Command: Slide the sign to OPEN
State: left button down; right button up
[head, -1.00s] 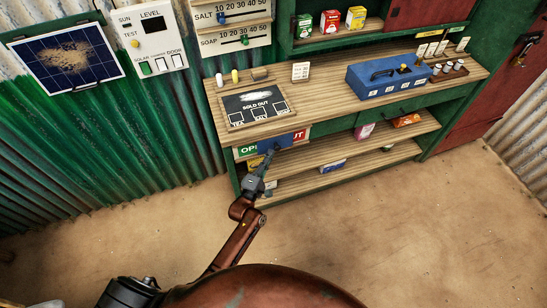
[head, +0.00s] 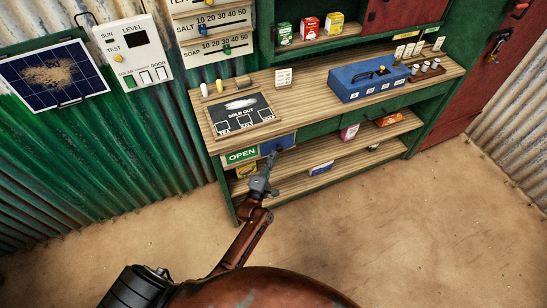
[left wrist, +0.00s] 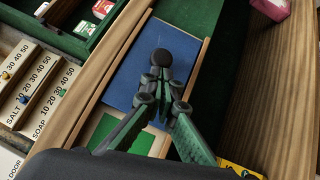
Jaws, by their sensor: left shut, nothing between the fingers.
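The sign is a rail under the counter's front edge with a blue sliding panel (head: 285,141). The green word OPEN (head: 241,156) is fully uncovered left of the panel. The panel stands at the right end and no red shows beside it. My left gripper (head: 272,160) is shut and empty, its tips at the panel's front. In the left wrist view the gripper (left wrist: 162,82) is at a dark round knob (left wrist: 160,57) on the blue panel (left wrist: 133,78); whether they touch is hard to tell. My right gripper is out of view.
The wooden counter (head: 300,104) above carries a sold-out board (head: 240,112), a blue box (head: 350,85) and small cups. Shelves (head: 335,166) below hold several packets. The floor (head: 400,230) in front is clear.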

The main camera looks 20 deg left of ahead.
aim_at(271, 149)
pick_arm(q)
jog(key=shift+s+a+f, duration=0.25)
jog(key=shift+s+a, duration=0.3)
jog(key=shift+s+a+f, duration=0.25)
jog(key=shift+s+a, duration=0.3)
jog(key=s+f, duration=0.1)
jog(key=s, duration=0.9)
jog(key=shift+s+f+p, duration=0.2)
jog(key=shift+s+p, duration=0.05)
jog(key=shift+p, duration=0.2)
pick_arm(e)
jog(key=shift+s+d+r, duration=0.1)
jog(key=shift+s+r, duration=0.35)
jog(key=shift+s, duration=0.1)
pick_arm(q)
jog(key=shift+d, duration=0.1)
